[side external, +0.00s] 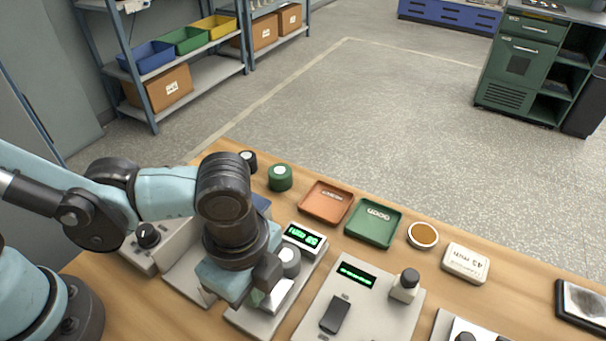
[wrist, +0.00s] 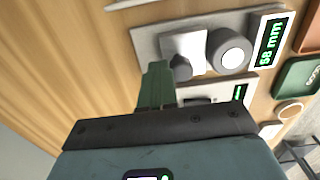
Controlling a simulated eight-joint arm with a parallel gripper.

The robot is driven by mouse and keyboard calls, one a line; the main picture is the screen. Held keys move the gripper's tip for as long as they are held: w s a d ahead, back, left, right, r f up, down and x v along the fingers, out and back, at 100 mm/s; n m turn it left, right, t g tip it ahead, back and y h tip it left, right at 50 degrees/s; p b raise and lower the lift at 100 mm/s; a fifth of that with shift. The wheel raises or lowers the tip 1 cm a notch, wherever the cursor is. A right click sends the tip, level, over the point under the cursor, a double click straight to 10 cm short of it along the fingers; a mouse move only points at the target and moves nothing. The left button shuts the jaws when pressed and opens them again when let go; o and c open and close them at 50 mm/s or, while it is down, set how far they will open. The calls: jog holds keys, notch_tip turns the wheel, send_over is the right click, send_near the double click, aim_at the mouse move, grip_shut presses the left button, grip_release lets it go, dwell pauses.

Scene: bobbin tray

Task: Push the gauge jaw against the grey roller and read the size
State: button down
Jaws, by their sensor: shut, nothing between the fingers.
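The grey roller (wrist: 230,50), with a pale top, stands on the gauge plate (wrist: 146,46) in the wrist view. The gauge jaw (wrist: 196,42) is a white block with a grey knob; it sits right beside the roller, and I cannot tell whether they touch. The gauge display (wrist: 270,40) shows 58 mm in green. My gripper (wrist: 157,72) is shut and empty, its fingertips close beside the jaw's knob; contact is unclear. In the side view the roller (side external: 289,262) and jaw (side external: 279,296) are partly hidden by my gripper.
A second device with a green display (side external: 356,274) stands to the right. An orange tray (side external: 326,202), a green tray (side external: 373,222), a round brown-topped dish (side external: 422,235) and a white labelled block (side external: 465,263) lie behind. Green (side external: 280,177) and black bobbins stand at the back edge.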

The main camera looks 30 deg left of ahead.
jog(key=shift+w, duration=0.65)
notch_tip(320, 180, up, 6)
jog(key=s, duration=0.1)
jog(key=shift+s, duration=0.3)
dwell(0.7)
jog(key=w+a+n+t, duration=0.1)
jog(key=w+a+n, duration=0.1)
jog(key=a+n, duration=0.1)
jog(key=w+a+r+n+t+h, duration=0.1)
jog(key=w+a+n, duration=0.2)
jog(key=a, duration=0.2)
jog(key=w+a+n+t, duration=0.1)
jog(key=w+a+n, duration=0.1)
jog(key=a+n, duration=0.1)
jog(key=shift+w+a+r+h, duration=0.25)
jog(key=shift+a+r+h, duration=0.05)
jog(key=shift+a+r, duration=0.15)
jog(key=w+a+n+t+y, duration=0.1)
jog(key=a+n+t, duration=0.3)
jog(key=a+n, duration=0.5)
jog(key=w+a+r, duration=0.1)
jog(key=a, duration=0.2)
jog(key=shift+a+y, duration=0.3)
jog(key=shift+a, duration=0.05)
